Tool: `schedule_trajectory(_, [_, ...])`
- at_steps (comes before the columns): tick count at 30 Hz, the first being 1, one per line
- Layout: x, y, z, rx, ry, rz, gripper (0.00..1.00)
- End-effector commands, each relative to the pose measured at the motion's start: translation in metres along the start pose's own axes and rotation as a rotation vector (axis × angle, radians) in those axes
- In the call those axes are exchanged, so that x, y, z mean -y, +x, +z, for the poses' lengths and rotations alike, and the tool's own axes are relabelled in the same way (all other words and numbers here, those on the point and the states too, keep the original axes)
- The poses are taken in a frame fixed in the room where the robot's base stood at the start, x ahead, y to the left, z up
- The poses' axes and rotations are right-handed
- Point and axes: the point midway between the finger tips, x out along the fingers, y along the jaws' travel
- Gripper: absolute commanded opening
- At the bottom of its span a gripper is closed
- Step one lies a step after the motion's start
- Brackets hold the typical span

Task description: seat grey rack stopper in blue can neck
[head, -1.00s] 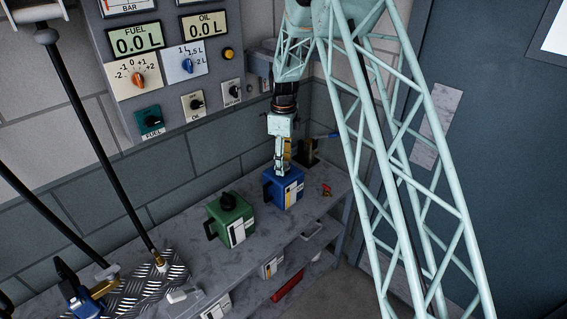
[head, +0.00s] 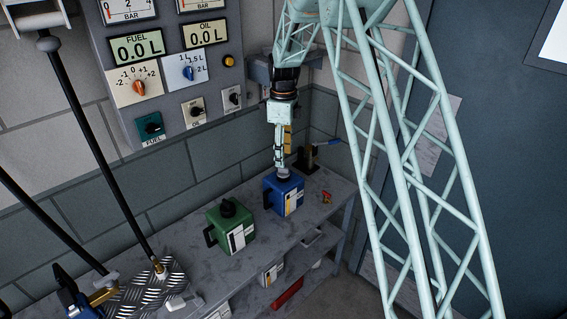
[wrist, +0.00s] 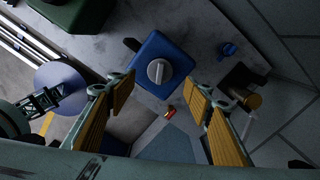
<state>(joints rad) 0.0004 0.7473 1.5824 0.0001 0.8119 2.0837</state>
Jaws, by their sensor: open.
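The blue can (head: 284,197) stands upright on the grey bench, and it also shows in the wrist view (wrist: 150,82). The grey stopper (wrist: 159,71) sits at the neck in the middle of the can's top. It also shows in the head view (head: 283,174); how deep it sits cannot be told. My gripper (head: 280,162) is above the stopper, pointing down. In the wrist view my gripper (wrist: 159,88) has its yellow-padded fingers wide apart, with nothing between them.
A green can (head: 231,228) with a black cap stands left of the blue can. A small red and yellow item (head: 326,197) lies to the right. A blue-handled fitting (head: 318,150) stands behind. The control panel (head: 165,75) is on the wall at left.

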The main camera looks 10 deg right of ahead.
Motion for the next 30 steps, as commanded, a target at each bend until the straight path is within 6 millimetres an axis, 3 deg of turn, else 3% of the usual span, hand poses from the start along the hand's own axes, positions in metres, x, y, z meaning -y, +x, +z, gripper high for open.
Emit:
schedule_trajectory(3, [0.001, -0.018, 0.0, 0.001, 0.0, -0.002, 0.47])
schedule_trajectory(12, [0.0, -0.043, 0.0, 0.0, 0.0, -0.001, 0.47])
schedule_trajectory(30, [0.0, -0.046, 0.0, 0.0, 0.0, 0.0, 0.47])
